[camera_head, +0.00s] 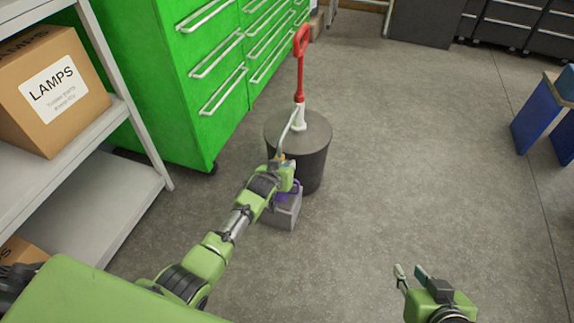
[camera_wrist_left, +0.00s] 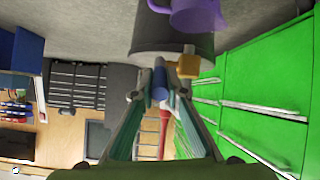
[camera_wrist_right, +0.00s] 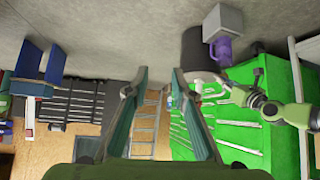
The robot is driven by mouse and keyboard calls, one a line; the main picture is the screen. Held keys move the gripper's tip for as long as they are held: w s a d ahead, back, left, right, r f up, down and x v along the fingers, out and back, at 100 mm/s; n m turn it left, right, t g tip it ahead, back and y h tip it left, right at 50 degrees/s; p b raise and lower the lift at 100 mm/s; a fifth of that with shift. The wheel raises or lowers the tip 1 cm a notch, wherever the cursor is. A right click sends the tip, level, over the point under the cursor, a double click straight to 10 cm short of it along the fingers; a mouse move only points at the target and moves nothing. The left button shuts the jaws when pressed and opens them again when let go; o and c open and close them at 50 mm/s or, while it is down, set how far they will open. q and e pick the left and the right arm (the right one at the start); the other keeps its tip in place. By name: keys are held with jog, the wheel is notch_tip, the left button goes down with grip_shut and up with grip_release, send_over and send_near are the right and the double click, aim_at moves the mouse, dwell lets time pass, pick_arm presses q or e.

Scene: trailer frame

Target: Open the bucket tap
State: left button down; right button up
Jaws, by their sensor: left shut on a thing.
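The dark grey bucket (camera_head: 313,165) stands on the floor beside the green cabinets, with a red-handled pump (camera_head: 299,65) upright on its lid. Its tap (camera_wrist_left: 188,65) shows a yellowish body and a blue handle (camera_wrist_left: 160,84) in the left wrist view. My left gripper (camera_head: 285,165) is at the bucket's near side, its fingers shut around the blue handle; the head view largely hides this contact. A purple jug (camera_wrist_left: 200,15) stands on a grey block (camera_head: 284,212) by the tap, partly hidden by my gripper. My right gripper (camera_head: 411,271) is open and empty, away from the bucket.
Green drawer cabinets (camera_head: 205,100) stand close behind and left of the bucket. A grey shelf (camera_head: 120,195) with a LAMPS box (camera_head: 50,90) is at the left. Blue panels (camera_head: 540,115) stand far right. The floor at centre right is clear.

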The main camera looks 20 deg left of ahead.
pick_arm(q)
jog(key=shift+w+r+g+p, duration=0.25)
jog(key=shift+r+g+p, duration=0.25)
jog(key=shift+p, duration=0.55)
jog(key=shift+w+r+g+p, duration=0.1)
jog(key=shift+w+g+p, duration=0.1)
jog(key=shift+g+p, duration=0.35)
jog(key=shift+w+r+g+p, duration=0.2)
jog(key=shift+w+g+p, duration=0.15)
jog(key=shift+g, duration=0.3)
jog(key=shift+w+r+g, duration=0.1)
jog(key=shift+g, duration=0.2)
jog(key=shift+w+g, duration=0.15)
jog(key=shift+g, duration=0.15)
pick_arm(e)
jog(key=s+d+f+g, duration=0.1)
jog(key=s+g, duration=0.1)
jog(key=s, duration=0.3)
jog(key=s+d+f+g+h, duration=0.1)
jog(key=s+d+f+g, duration=0.1)
jog(key=s, duration=0.3)
jog(key=shift+s+d+f+g, duration=0.2)
jog(key=shift+s+f+g, duration=0.15)
jog(key=shift+g, duration=0.45)
pick_arm(q)
jog(key=shift+r, duration=0.1)
pick_arm(e)
jog(key=shift+r, duration=0.15)
jog(key=shift+w+r, duration=0.15)
